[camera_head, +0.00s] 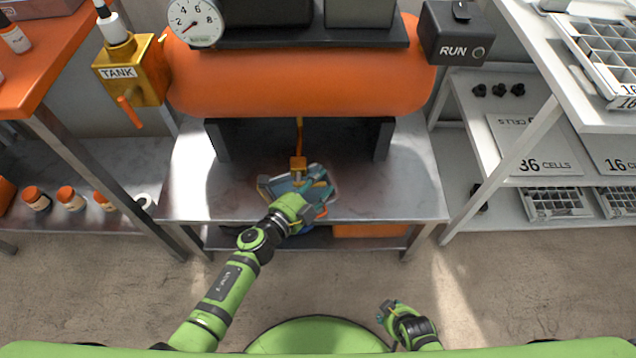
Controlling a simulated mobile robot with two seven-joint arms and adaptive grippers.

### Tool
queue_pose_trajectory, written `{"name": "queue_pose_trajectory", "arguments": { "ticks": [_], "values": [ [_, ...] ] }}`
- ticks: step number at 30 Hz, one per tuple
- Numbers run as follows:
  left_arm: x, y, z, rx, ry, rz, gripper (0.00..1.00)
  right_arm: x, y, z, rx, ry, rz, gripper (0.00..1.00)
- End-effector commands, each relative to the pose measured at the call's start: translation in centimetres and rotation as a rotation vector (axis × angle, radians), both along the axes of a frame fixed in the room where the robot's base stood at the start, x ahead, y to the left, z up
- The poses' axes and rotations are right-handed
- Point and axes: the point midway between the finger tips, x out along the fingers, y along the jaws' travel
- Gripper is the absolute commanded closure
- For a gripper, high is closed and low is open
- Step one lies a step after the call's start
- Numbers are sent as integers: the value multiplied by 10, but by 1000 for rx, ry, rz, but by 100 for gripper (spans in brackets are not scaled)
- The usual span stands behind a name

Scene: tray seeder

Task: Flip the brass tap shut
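The brass tap (298,163) hangs at the lower end of a thin pipe (299,133) under the orange tank. My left gripper (318,193) is just below and to the right of it, over the metal bench. Its fingers overlap blue and grey shapes there, so I cannot tell whether it is open or shut, or whether it touches the tap. The tap's lever is not clear behind the gripper. My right gripper (388,308) is low in the picture, in front of the bench and away from the tap; its finger gap is too small to read.
The orange tank (300,85) stands above the steel bench (400,200) on dark supports. A brass TANK box (130,72) with an orange lever is at left, a dial gauge (195,20) above, and a RUN box (455,35) at right. White shelves (545,110) flank the right side.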

Motion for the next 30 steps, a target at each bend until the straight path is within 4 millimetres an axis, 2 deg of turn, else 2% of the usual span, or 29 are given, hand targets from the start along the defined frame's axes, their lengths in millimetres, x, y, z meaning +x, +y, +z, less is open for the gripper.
{"name": "queue_pose_trajectory", "arguments": {
  "ticks": [11, 17, 24, 30],
  "values": [
    [-4, 2, 1, -3, 1, -1, 53, 0, 0, 0, 0, 0, -1, 53],
    [-28, 21, 4, 1, 3, -2, 53, 0, 0, 0, 0, 0, -1, 53],
    [-70, 51, 13, -2, 4, -1, 53, 0, 0, 0, 0, 0, -1, 53],
    [-90, 67, 19, -3, 2, 0, 53, 0, 0, 0, 0, 0, 0, 53]
  ]
}}
